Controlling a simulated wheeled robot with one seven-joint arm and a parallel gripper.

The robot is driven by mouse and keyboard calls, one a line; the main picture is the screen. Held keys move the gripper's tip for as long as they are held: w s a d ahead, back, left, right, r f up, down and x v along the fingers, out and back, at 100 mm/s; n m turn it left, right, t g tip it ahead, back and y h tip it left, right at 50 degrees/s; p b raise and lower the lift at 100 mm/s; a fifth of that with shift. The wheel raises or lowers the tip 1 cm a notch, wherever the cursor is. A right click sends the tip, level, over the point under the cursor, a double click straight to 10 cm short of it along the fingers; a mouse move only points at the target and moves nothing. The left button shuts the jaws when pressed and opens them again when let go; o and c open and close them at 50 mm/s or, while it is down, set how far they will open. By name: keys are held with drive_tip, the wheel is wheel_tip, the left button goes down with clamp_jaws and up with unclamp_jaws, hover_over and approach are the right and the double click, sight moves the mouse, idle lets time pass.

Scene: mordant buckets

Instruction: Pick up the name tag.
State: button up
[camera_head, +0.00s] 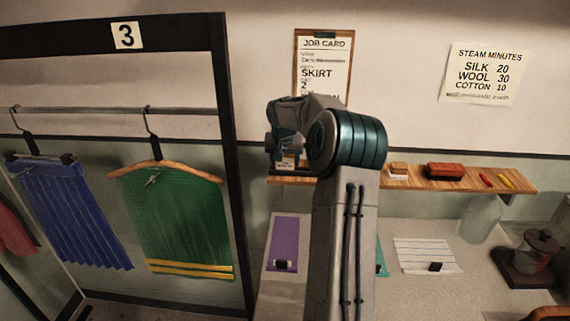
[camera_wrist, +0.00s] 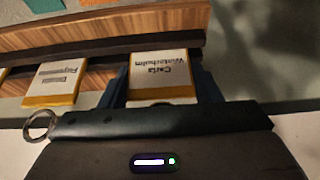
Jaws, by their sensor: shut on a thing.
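A white name tag (camera_wrist: 160,70) with an orange-yellow lower edge sits between my gripper's fingers in the wrist view. Its text is upside down there and seems to read "Carla Winterholm". My gripper (camera_wrist: 162,88) is shut on this tag, one dark finger at each side. The tag is at the wooden shelf (camera_wrist: 90,36); I cannot tell whether it still touches it. In the head view my gripper (camera_head: 287,150) is at the shelf's left part, and my arm hides much of that area.
A second name tag (camera_wrist: 55,80) stands close on the left, with part of another at the edge. The shelf's right part (camera_head: 410,180) holds a red block (camera_head: 445,171) and small coloured sticks. A job card (camera_head: 323,60) hangs above. A clothes rack (camera_head: 230,150) stands left.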

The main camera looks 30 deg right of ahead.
drive_tip(key=shift+r, duration=0.1)
wheel_tip(320, 180, up, 10)
drive_tip(key=shift+f+b, duration=0.1)
drive_tip(key=shift+b, duration=0.9)
